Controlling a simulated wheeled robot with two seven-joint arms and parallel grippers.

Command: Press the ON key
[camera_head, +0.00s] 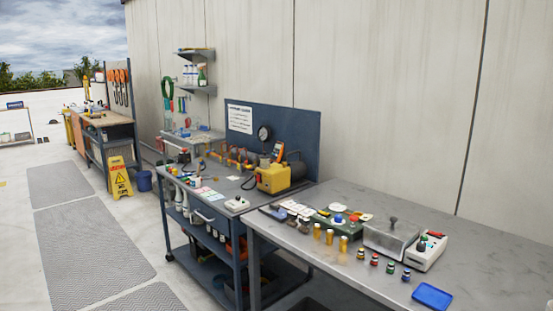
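No key marked ON can be read at this size. A white box (428,252) on the right-hand table has a red part and a dark knob with green on top. A small white box (237,203) with small dark and red spots sits at the near end of the blue cart's top. A yellow machine (273,179) stands on the cart, with an orange handheld meter (278,152) above it. I cannot tell which of these carries the ON key. Neither of my grippers shows in the head view.
The grey table (390,284) holds several small bottles, a metal box (390,240) and a blue tray (432,296). The blue cart (205,237) stands left of it. A yellow floor sign (120,178) and blue bucket (144,181) are farther back. Floor mats (90,240) at left are clear.

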